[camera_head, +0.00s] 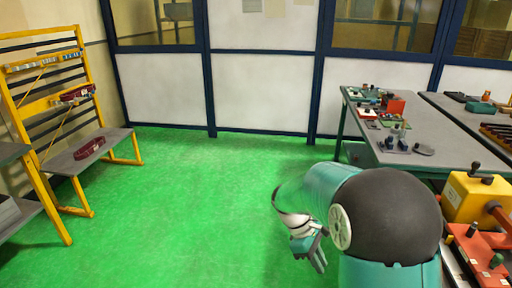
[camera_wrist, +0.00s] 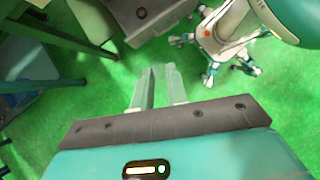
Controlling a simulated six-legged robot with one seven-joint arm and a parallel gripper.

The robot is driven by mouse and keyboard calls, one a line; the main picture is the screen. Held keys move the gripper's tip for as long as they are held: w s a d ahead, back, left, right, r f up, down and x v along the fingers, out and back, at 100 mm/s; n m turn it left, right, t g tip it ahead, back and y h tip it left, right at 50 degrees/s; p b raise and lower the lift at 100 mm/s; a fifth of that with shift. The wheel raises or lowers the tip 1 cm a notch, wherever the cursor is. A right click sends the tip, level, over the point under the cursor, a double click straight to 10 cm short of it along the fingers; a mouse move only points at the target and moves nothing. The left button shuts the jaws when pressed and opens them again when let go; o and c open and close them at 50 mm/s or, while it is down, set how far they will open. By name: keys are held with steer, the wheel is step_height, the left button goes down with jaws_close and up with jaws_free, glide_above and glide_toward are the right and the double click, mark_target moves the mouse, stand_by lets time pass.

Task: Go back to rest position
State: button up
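My gripper (camera_head: 314,258) hangs low over the green floor, in front of my teal and black arm in the head view. In the wrist view its two pale fingers (camera_wrist: 159,80) point away from the camera over bare floor. A narrow gap shows between them, with nothing held. The arm is bent, and its rounded black joint covers part of the floor and bench at the lower right of the head view.
A yellow rack (camera_head: 20,110) with a low grey shelf (camera_head: 75,155) stands at the left. A workbench (camera_head: 425,115) with tools is at the right, beside an orange and yellow device (camera_head: 478,200). The green floor (camera_head: 180,200) between them is clear up to the wall.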

steer(key=s+a+r+m+t+y, duration=0.1)
steer(key=s+r+m+t+y, duration=0.4)
steer(key=s+r, duration=1.2)
steer(key=s+m+t, duration=0.1)
steer(key=m+t, duration=0.3)
steer(key=m, duration=0.3)
steer(key=shift+a+r+y, duration=0.2)
steer(key=shift+a+y, duration=0.05)
steer(key=shift+y, duration=0.05)
steer(key=shift+d, duration=0.15)
